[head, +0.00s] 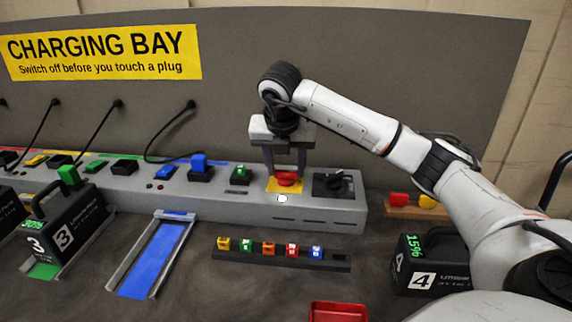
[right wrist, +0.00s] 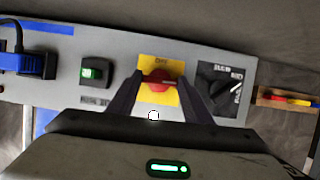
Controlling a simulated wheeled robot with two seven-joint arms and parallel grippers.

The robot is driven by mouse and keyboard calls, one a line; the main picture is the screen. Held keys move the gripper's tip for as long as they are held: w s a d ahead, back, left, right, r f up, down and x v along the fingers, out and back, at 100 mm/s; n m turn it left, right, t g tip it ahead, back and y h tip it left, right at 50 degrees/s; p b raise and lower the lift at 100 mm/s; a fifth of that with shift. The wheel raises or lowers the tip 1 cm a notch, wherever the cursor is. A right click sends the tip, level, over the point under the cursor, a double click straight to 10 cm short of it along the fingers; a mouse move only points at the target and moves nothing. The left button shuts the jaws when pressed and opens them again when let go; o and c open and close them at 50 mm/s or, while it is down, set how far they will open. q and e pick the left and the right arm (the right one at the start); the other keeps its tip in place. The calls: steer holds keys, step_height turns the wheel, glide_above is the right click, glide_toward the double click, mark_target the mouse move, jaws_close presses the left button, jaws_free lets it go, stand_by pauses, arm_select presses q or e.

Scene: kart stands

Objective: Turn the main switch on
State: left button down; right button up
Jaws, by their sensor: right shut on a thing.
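The main switch is a red rotary handle (head: 287,178) on a yellow plate (head: 271,186), on top of the grey charging unit (head: 225,200). In the right wrist view the red handle (right wrist: 159,80) lies between the fingers, its pointer roughly sideways. My right gripper (head: 286,176) reaches down from above and is shut on the red handle. It also shows in the right wrist view (right wrist: 155,88). My left gripper is in neither view.
A black dial (head: 333,184) sits right of the switch, and a green rocker (head: 240,174) left of it. A blue plug (head: 199,164) stands farther left. Battery 4 (head: 425,268), a rail of coloured cubes (head: 283,255) and a red tray (head: 338,312) lie in front.

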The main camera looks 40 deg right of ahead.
stand_by(0.6)
steer(key=o, duration=1.1)
steer(key=shift+c, duration=0.2)
steer(key=p+v, duration=0.1)
steer(key=v, duration=0.9)
steer(key=shift+r+p, duration=0.2)
steer(key=shift+p, duration=0.1)
